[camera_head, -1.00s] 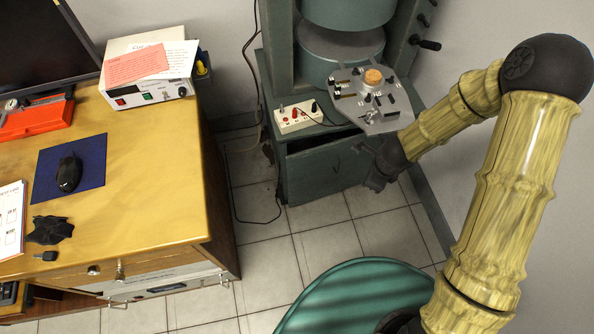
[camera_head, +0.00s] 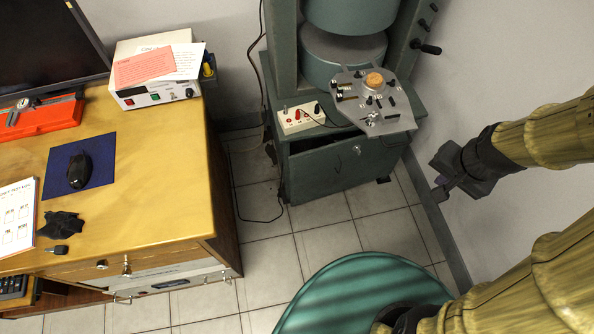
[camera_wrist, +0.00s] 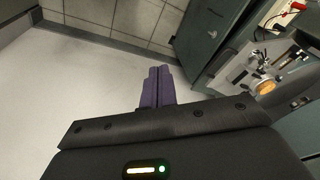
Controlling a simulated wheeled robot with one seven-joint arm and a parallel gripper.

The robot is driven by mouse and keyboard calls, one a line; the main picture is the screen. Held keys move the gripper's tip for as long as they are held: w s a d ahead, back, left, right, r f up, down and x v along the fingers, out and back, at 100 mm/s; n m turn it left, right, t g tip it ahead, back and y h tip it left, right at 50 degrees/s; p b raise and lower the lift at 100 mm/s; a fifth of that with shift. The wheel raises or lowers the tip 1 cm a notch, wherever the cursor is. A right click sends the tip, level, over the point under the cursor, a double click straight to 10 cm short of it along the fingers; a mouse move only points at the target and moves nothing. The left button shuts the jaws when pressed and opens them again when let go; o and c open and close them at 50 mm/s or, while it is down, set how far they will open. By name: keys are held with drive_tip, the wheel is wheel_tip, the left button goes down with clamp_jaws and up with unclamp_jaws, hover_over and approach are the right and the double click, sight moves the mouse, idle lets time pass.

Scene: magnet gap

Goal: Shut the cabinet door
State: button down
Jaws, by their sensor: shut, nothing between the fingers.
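The green cabinet (camera_head: 420,103) stands under the large magnet. Its door (camera_head: 322,174) has a small round lock (camera_head: 357,150) near its upper right. A dark gap shows above the door's top edge, so it looks slightly ajar; how far is hard to tell. My gripper (camera_head: 441,190) is shut and empty, to the right of the door and apart from it. In the wrist view the shut purple fingers (camera_wrist: 158,84) point past the door (camera_wrist: 207,30), which is at upper right.
A metal plate with small fittings (camera_head: 395,122) juts out above the door. The wooden desk (camera_head: 170,190) is at left, a green round surface (camera_head: 365,285) in front. Tiled floor between is mostly clear.

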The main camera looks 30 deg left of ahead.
drive_tip(key=s+d+r+n, duration=0.2)
drive_tip(key=s+d+r, duration=0.1)
drive_tip(key=a+f+m+g+y+b, duration=0.2)
drive_tip(key=a+f+m+b, duration=0.25)
drive_tip(key=f, duration=0.45)
drive_tip(key=a+f+m+g+y+b, duration=0.25)
drive_tip(key=a+f+m+b, duration=0.2)
drive_tip(key=f, duration=0.45)
drive_tip(key=a+f+m+g+y+b, duration=0.1)
drive_tip(key=a+f+m+g+b, duration=0.25)
drive_tip(key=f+m, duration=0.4)
drive_tip(key=w+a+f+m+t+y+b, duration=0.2)
drive_tip(key=w+a+f+m+y+b, duration=0.1)
drive_tip(key=a+f+m+y+b, duration=0.2)
drive_tip(key=w+a+f+m+t+y+b, duration=0.2)
drive_tip(key=w+a+f+m+y+b, duration=0.2)
drive_tip(key=a+f+m, duration=0.5)
wheel_tip(320, 180, down, 3)
drive_tip(key=m+y+b, duration=0.1)
drive_tip(key=m+y, duration=0.1)
drive_tip(key=m, duration=0.2)
drive_tip(key=shift+a+r+m+t+y+b, duration=0.2)
drive_tip(key=shift+a+m+t+y+b, duration=0.15)
drive_tip(key=shift+t, duration=0.05)
drive_tip(key=shift+a, duration=0.1)
